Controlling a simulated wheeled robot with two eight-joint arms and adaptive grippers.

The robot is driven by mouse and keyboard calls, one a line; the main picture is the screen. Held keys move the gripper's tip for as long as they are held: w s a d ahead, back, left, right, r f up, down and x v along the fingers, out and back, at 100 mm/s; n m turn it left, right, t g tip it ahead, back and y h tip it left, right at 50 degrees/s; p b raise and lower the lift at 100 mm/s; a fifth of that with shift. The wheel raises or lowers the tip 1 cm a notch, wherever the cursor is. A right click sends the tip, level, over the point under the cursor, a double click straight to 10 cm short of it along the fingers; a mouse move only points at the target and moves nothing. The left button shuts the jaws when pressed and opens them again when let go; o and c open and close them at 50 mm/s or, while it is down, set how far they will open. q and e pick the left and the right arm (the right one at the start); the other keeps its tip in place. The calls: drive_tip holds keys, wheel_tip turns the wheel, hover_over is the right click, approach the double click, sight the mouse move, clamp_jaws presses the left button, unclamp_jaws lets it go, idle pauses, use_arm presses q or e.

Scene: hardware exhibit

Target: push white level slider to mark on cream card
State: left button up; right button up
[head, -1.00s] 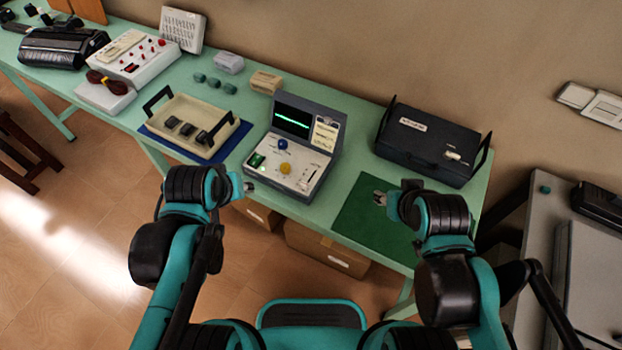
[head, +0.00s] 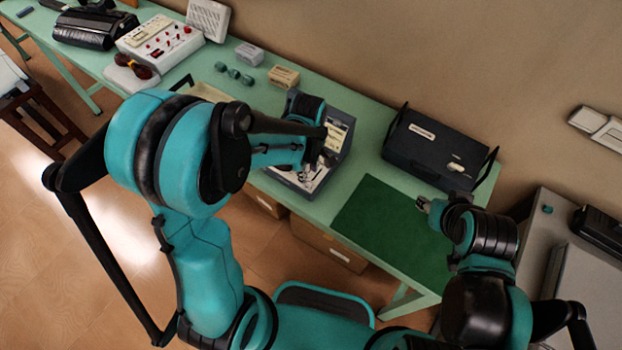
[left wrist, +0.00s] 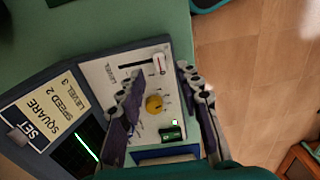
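The grey instrument (head: 342,112) stands on the green bench, largely covered by my left arm in the head view. In the left wrist view its pale panel (left wrist: 98,72) carries the white level slider (left wrist: 160,64), near one end of its marked scale, and a yellow knob (left wrist: 154,104). The cream card (left wrist: 42,108) reads SET, SQUARE, SPEED 2, LEVEL 3; it also shows in the head view (head: 337,136). My left gripper (left wrist: 158,72) is open over the panel, its fingertips on either side of the slider; contact cannot be told. My right gripper (head: 422,204) is open and empty over the green mat.
The green mat (head: 385,222) lies right of the instrument. A dark case (head: 432,150) with handles stands behind it. A cream box (head: 284,76) and small teal weights (head: 233,73) are at the back. A green lit switch (left wrist: 173,131) is near the yellow knob.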

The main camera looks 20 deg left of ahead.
sight(309, 180)
use_arm(q)
wheel_tip(309, 180, down, 5)
drive_tip(key=shift+r+b, duration=0.1)
drive_tip(key=shift+b, duration=0.55)
clamp_jaws()
drive_tip(key=shift+w, duration=0.15)
